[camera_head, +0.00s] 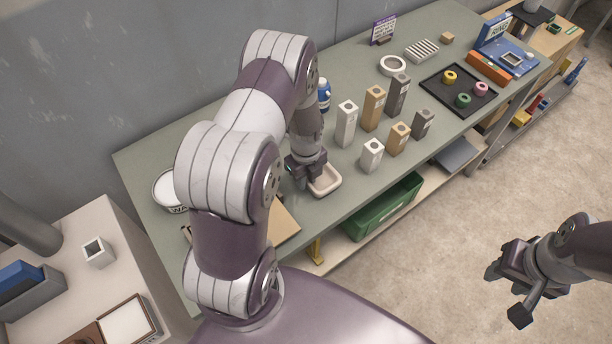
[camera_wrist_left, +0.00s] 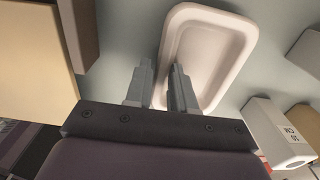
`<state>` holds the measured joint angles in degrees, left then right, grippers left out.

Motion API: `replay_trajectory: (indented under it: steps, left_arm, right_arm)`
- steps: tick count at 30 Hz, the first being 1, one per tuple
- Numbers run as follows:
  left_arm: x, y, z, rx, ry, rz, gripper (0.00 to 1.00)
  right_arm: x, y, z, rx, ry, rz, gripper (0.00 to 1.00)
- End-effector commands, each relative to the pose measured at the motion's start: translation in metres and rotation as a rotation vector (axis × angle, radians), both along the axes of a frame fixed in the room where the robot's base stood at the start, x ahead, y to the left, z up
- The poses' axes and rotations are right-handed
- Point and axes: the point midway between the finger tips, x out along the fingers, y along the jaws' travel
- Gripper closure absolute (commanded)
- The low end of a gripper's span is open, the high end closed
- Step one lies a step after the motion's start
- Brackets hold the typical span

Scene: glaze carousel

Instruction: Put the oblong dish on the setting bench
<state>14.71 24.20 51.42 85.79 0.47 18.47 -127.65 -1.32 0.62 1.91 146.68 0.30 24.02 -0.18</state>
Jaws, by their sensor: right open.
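The oblong dish (camera_head: 325,180) is a pale cream, shallow dish with rounded corners, near the front edge of the green-topped bench (camera_head: 230,130). My left gripper (camera_head: 305,178) points down at the dish's left side. In the left wrist view, its two fingers (camera_wrist_left: 160,88) stand apart with the near left rim of the dish (camera_wrist_left: 240,40) between them; one finger is over the inside. I see no firm contact with the rim. My right gripper (camera_head: 510,285) is open and empty over the floor. I cannot tell which surface is the setting bench.
Several upright blocks (camera_head: 346,124) stand right of the dish. A black tray with coloured rings (camera_head: 458,97), a white ring (camera_head: 392,65) and a blue bottle (camera_head: 323,95) are farther back. A green crate (camera_head: 385,208) sits below. A pale table (camera_head: 65,240) is at left.

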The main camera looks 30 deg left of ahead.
Motion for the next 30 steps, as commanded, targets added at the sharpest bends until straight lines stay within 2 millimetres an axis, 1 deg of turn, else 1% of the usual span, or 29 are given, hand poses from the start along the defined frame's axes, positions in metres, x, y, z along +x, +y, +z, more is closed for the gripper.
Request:
replay_trajectory:
  steps: [8, 11, 13, 17, 21, 24, 27, 30]
  left_arm:
    - [0.000, 0.000, 0.001, 0.000, 0.000, 0.000, 0.62]
    - [0.000, 0.000, 0.005, 0.000, 0.000, 0.000, 0.62]
    - [0.001, 0.000, 0.010, 0.001, -0.003, 0.000, 0.62]
    - [0.002, 0.000, 0.037, 0.002, -0.006, 0.000, 0.62]
    - [0.001, 0.000, 0.074, 0.002, -0.006, 0.000, 0.62]
    - [0.001, 0.000, 0.097, 0.001, -0.005, 0.000, 0.62]
    - [0.001, 0.000, 0.113, 0.001, -0.004, 0.000, 0.62]
    - [-0.001, -0.002, 0.124, 0.001, -0.003, 0.030, 0.62]
  right_arm:
    - [0.000, 0.000, 0.000, 0.000, 0.000, 0.000, 0.56]
    - [0.000, 0.000, 0.004, 0.000, 0.000, 0.000, 0.56]
    - [0.000, 0.000, 0.001, 0.000, 0.000, 0.000, 0.56]
    - [0.000, 0.000, -0.004, 0.000, 0.000, 0.000, 0.56]
    - [0.000, 0.000, -0.010, 0.000, 0.000, 0.000, 0.56]
    - [0.000, 0.000, -0.012, 0.000, 0.000, 0.000, 0.56]
    - [0.000, 0.000, -0.014, 0.000, 0.000, 0.000, 0.56]
    - [0.000, 0.000, -0.014, 0.000, 0.000, 0.000, 0.56]
